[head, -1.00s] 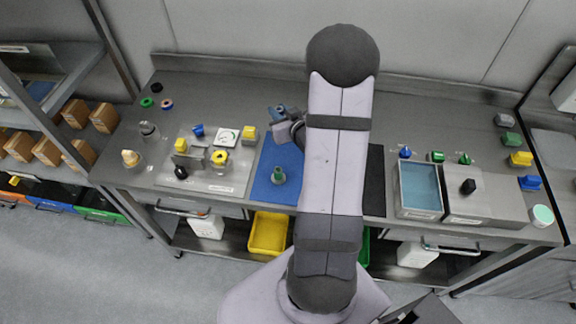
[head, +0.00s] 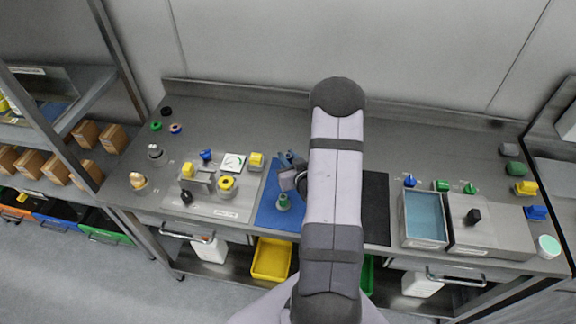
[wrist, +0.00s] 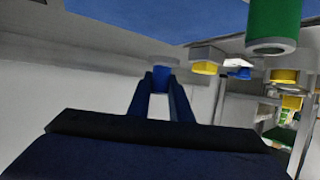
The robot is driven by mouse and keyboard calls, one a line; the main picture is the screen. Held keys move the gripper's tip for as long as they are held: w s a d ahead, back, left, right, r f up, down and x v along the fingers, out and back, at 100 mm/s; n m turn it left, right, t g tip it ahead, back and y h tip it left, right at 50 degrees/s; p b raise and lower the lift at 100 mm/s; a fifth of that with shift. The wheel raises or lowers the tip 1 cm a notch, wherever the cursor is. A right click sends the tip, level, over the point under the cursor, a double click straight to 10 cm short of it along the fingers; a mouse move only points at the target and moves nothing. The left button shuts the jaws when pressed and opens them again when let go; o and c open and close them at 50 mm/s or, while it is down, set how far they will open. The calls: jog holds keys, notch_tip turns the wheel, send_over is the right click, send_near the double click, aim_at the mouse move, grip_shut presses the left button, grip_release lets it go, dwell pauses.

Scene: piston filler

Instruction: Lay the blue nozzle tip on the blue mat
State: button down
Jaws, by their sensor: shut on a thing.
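The blue mat (head: 267,207) lies mid-bench in the head view and fills the top of the wrist view (wrist: 170,15), which looks upside down. My gripper (head: 289,160) is over the mat, partly hidden by my arm. In the wrist view my gripper (wrist: 161,80) is shut on a small blue piece, the blue nozzle tip (wrist: 161,76), which appears apart from the mat. The held tip cannot be made out in the head view.
Left of the mat is a plate (head: 215,213) with yellow, blue and black parts and a gauge. On the right are a dark mat (head: 376,215), a blue-filled tray (head: 424,216) and small blue (head: 409,181) and green pieces. The mat's front left is clear.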

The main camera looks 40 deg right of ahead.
jog(key=shift+f, duration=0.25)
jog(key=shift+f, duration=0.15)
jog(key=shift+f+p, duration=0.4)
jog(key=shift+f, duration=1.35)
jog(key=shift+f, duration=0.1)
jog(key=c, duration=1.6)
grip_release()
